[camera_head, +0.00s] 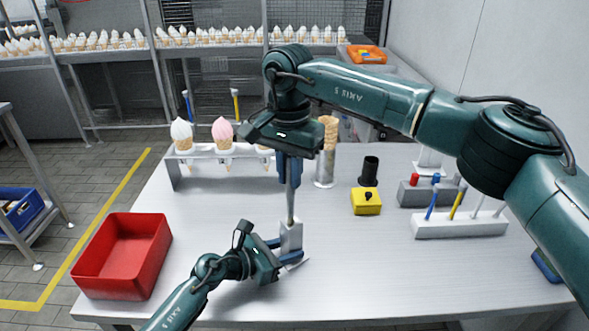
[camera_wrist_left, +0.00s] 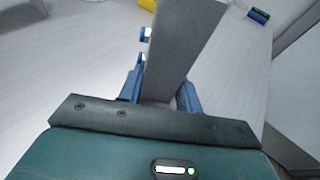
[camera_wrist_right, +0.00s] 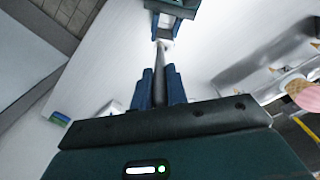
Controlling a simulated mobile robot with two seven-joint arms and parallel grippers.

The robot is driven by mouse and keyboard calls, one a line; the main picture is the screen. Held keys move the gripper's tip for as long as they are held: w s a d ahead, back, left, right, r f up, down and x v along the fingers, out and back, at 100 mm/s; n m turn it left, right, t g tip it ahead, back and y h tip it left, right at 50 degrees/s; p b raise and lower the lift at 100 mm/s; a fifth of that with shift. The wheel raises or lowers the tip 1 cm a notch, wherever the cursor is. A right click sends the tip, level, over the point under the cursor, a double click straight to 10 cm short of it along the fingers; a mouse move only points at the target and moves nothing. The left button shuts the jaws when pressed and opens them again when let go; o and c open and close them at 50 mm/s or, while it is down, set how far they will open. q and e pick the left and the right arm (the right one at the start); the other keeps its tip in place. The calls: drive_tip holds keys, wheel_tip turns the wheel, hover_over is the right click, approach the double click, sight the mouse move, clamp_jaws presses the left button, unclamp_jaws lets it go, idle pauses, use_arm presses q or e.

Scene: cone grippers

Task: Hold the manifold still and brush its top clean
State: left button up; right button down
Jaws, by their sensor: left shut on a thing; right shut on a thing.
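The manifold (camera_head: 291,234) is a small grey upright block on the table. My left gripper (camera_head: 285,250) is shut around its lower part from the left. The block also rises between the blue fingers in the left wrist view (camera_wrist_left: 185,45). My right gripper (camera_head: 288,172) is above it, pointing down, shut on the brush (camera_head: 291,205). The brush is a thin grey rod, nearly upright. Its lower end meets the manifold's top; I cannot tell whether it presses or just hovers. The brush also shows between the fingers in the right wrist view (camera_wrist_right: 159,68).
A red bin (camera_head: 125,255) stands at the left. A cone rack (camera_head: 220,152) stands at the back left, a steel cone holder (camera_head: 324,170) behind. A yellow box (camera_head: 366,201), black cup (camera_head: 369,170) and white tool rack (camera_head: 460,225) are to the right.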

drive_tip(key=shift+s+a, duration=0.15)
drive_tip(key=shift+a, duration=0.05)
drive_tip(key=shift+d, duration=0.1)
drive_tip(key=shift+w+d, duration=0.7)
drive_tip(key=shift+d, duration=0.15)
drive_tip(key=shift+a, duration=0.25)
drive_tip(key=shift+a+f, duration=0.1)
drive_tip(key=shift+a, duration=1.1)
drive_tip(key=shift+d, duration=0.1)
drive_tip(key=shift+w+d, duration=0.65)
drive_tip(key=shift+d, duration=0.25)
drive_tip(key=shift+s+a, duration=0.1)
drive_tip(key=shift+a, duration=0.1)
